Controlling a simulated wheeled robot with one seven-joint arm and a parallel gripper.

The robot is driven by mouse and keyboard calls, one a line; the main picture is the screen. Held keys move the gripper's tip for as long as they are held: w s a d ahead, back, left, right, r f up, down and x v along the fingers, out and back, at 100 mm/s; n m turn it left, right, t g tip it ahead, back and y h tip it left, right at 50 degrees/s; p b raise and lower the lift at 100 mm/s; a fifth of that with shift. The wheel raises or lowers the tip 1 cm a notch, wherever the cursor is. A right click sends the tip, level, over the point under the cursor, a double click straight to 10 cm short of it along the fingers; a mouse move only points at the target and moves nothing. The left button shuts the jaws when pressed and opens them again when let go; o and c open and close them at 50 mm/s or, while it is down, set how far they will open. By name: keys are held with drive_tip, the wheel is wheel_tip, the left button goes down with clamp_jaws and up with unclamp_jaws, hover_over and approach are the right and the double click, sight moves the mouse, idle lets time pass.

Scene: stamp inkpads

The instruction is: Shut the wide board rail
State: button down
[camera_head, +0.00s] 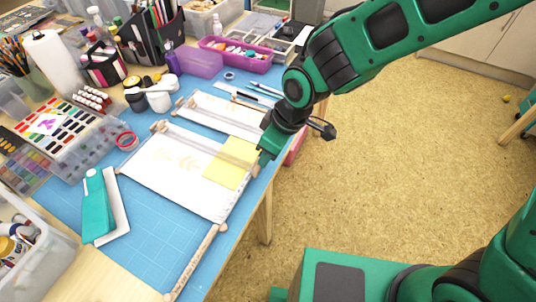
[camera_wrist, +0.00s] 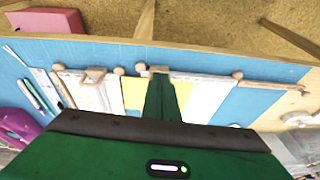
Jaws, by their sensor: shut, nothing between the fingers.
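The wide board (camera_head: 160,165) is the larger white board on the blue mat, with a yellow sheet (camera_head: 232,162) at its right end. A thin wooden rail (camera_head: 196,262) runs along its near right edge and sticks out well past the board's near corner. The rail also shows in the wrist view (camera_wrist: 270,83), reaching out to the right. My gripper (camera_head: 265,158) is shut and empty, low at the board's right corner. In the wrist view its fingertips (camera_wrist: 160,78) are beside a small wooden block on the rail; whether they touch it is unclear.
A narrower white board (camera_head: 222,112) lies just behind. A teal stapler-like tool (camera_head: 98,205) lies left of the wide board. A paint palette, jars and a purple box (camera_head: 235,56) crowd the back and left. The table edge is close; floor lies beyond it.

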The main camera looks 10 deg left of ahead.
drive_tip(key=s+d+r, duration=0.1)
drive_tip(key=d+r, duration=0.8)
drive_tip(key=shift+s, duration=0.3)
